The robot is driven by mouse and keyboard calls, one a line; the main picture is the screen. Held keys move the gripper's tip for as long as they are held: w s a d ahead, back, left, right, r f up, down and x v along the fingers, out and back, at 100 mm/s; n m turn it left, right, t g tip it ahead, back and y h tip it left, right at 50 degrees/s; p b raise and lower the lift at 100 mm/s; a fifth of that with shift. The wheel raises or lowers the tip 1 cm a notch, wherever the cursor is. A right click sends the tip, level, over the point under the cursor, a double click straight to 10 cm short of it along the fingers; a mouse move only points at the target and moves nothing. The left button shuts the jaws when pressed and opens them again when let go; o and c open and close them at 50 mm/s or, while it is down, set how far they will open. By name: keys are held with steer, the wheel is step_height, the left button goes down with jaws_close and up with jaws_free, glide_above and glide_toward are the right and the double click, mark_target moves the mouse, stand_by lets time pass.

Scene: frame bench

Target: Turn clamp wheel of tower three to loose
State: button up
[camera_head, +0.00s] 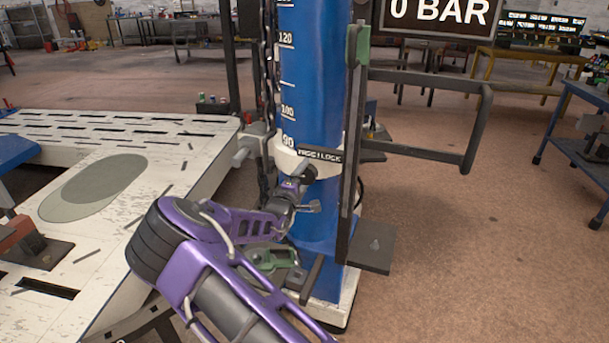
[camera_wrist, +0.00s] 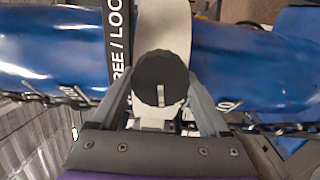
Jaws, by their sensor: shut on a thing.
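The tower (camera_head: 311,80) is a blue upright column with a white number scale. A white clamp collar (camera_head: 284,158) runs around it, with a dark plate lettered FREE / LOCK (camera_head: 320,155). The clamp wheel (camera_wrist: 160,72) is a round black ribbed knob in front of the collar in the wrist view, with a pale mark on its lower face. My gripper (camera_head: 298,182) is at the collar, its two grey fingers on either side of the wheel, shut on it. In the head view my gripper mostly hides the wheel. No tower number shows.
A dark frame rail (camera_head: 350,150) stands just right of the column, with a handle loop (camera_head: 480,125) reaching right. A white slotted bench (camera_head: 110,165) lies left. A green-and-grey fitting (camera_head: 270,257) sits low by the column. Open floor is at right.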

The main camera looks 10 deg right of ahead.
steer(key=n, duration=0.6)
steer(key=shift+f+n, duration=0.15)
steer(key=shift+n, duration=0.15)
steer(key=n+b, duration=0.2)
steer(key=n, duration=0.3)
steer(key=shift+d+n, duration=0.1)
steer(key=shift+n, duration=0.3)
steer(key=o, duration=1.2)
steer(key=shift+o, duration=0.2)
steer(key=shift+s, duration=0.15)
steer(key=p+v, duration=0.1)
steer(key=v, duration=1.6)
steer(key=shift+s, duration=0.1)
